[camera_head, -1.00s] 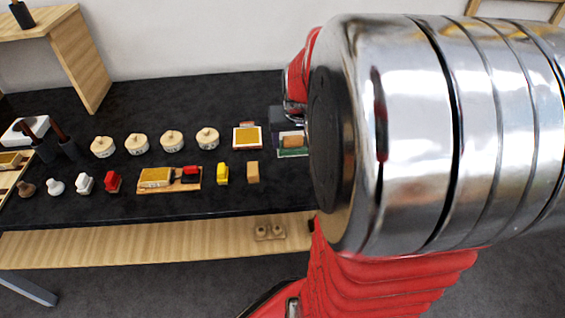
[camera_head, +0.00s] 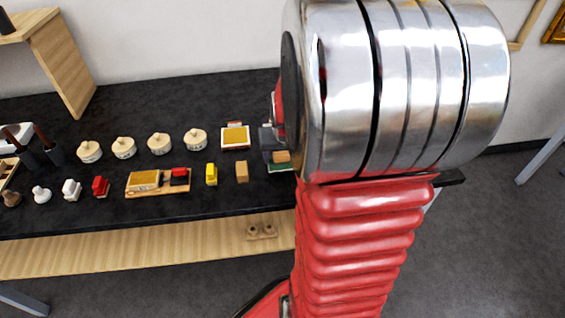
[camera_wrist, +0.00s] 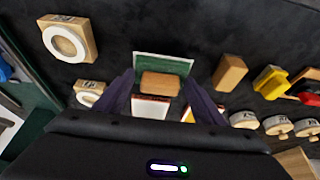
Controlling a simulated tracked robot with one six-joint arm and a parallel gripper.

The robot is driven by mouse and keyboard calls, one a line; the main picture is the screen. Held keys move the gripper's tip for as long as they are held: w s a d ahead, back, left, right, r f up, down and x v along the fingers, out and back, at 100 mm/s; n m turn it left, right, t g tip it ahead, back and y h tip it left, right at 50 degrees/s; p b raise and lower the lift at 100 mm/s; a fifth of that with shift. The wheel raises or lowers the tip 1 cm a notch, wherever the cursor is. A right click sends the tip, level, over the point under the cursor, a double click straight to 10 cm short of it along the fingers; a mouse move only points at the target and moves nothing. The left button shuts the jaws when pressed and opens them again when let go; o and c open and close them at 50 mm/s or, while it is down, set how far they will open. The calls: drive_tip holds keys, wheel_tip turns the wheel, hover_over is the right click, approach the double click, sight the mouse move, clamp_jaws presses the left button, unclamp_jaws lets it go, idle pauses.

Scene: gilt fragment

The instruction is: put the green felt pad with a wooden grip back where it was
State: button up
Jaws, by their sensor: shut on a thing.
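The green felt pad (camera_wrist: 150,62) with its wooden grip (camera_wrist: 160,84) is between the dark fingers of my gripper (camera_wrist: 160,79) in the wrist view. My gripper is shut on the wooden grip. In the head view the pad (camera_head: 280,168) shows as a green edge below the tan grip (camera_head: 283,156), at the right of the row of objects on the black tabletop. My wrist and arm hide the area to its right. I cannot tell whether the pad touches the tabletop or hangs just above it.
A wooden block (camera_head: 242,171) and a yellow piece (camera_head: 211,174) stand left of the pad. A white-and-red tray (camera_head: 235,146) with a gold sheet lies farther back, beside several round lidded pots (camera_head: 159,143). Ring-topped wooden blocks (camera_wrist: 68,38) show in the wrist view.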

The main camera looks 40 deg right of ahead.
sight(283, 160)
drive_tip(key=shift+f, duration=1.6)
drive_tip(key=shift+f, duration=0.1)
drive_tip(key=o, duration=0.9)
drive_tip(key=shift+v, duration=6.1)
